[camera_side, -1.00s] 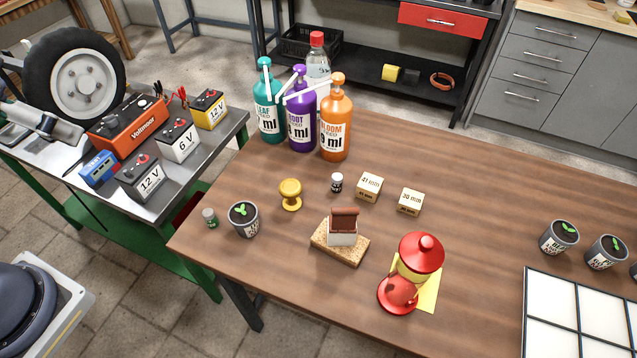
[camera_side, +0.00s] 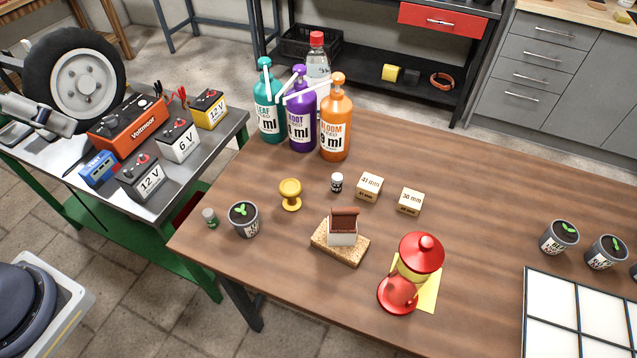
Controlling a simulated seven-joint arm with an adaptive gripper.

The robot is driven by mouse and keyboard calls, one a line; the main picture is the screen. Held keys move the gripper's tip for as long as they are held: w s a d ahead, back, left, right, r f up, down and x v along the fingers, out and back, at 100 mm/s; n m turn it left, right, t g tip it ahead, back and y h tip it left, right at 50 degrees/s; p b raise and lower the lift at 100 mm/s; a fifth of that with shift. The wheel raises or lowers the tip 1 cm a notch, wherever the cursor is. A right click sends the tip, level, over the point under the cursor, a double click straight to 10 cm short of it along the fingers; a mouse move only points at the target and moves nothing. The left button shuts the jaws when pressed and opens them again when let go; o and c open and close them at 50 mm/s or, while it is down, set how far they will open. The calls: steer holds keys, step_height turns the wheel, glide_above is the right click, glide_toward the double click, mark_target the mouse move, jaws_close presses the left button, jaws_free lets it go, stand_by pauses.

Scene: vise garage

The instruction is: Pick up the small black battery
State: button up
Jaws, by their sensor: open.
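Several batteries stand on the metal-topped bench at the left. A dark battery with a white "12 V" label (camera_side: 143,180) is at the front. A dark battery with a white "6 V" label (camera_side: 178,142) stands behind it to the right. A black-and-yellow "12 V" battery (camera_side: 209,109) is farthest back. I cannot tell for sure which is the small black one. My gripper (camera_side: 62,124) shows in part at the left edge, above the bench and left of the batteries, apart from them. It looks empty; its fingers are hard to make out.
An orange Voltmoor charger (camera_side: 128,124) and a blue box (camera_side: 99,169) stand close to the batteries. A wheel (camera_side: 75,80) is behind my gripper. The wooden table (camera_side: 480,200) at the right carries bottles, pots, blocks and a red lantern-like object.

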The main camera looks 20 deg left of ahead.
steer(key=w+d+r, duration=0.3)
steer(key=w+r, duration=0.9)
steer(key=w+d+g+h, duration=0.1)
steer(key=w+d, duration=0.3)
steer(key=w, duration=0.5)
steer(key=m+g+y, duration=0.1)
steer(key=m+g, duration=0.2)
steer(key=g, duration=0.2)
glide_above(337, 176)
step_height(337, 176, down, 31)
step_height(337, 176, down, 10)
steer(key=shift+s, duration=0.15)
step_height(337, 176, down, 6)
steer(key=shift+r, duration=0.1)
jaws_close()
